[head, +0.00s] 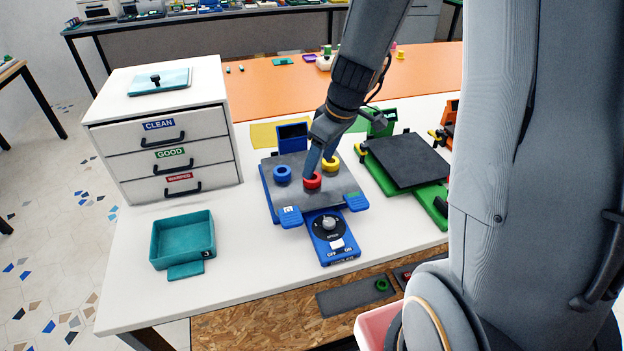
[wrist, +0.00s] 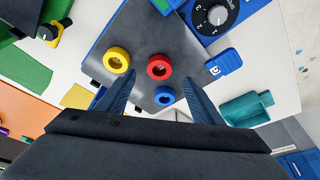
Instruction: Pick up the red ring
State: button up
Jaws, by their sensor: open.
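The red ring (head: 313,181) lies on the dark plate (head: 346,188) of the blue printer, between a blue ring (head: 282,174) on the left and a yellow ring (head: 331,164) on the right. In the wrist view the red ring (wrist: 159,67) lies beyond the fingertips, in line with the space between them. The yellow ring (wrist: 117,60) and blue ring (wrist: 165,96) are close to it. My gripper (wrist: 150,82) is open and empty, with its two fingers apart. In the head view my gripper (head: 311,174) points down at the red ring and partly covers it.
The printer's control box (head: 334,237) juts forward. A white drawer cabinet (head: 128,137) stands at the left, with a teal bin (head: 158,243) in front of it. A green printer (head: 430,203) stands at the right. The white table (head: 240,270) is bare between bin and printer.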

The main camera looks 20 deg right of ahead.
aim_at(315, 182)
jog(key=shift+p+x, duration=0.45)
jog(key=shift+x, duration=2.35)
jog(key=shift+w, duration=0.1)
jog(key=c, duration=1.1)
jog(key=shift+r, duration=0.1)
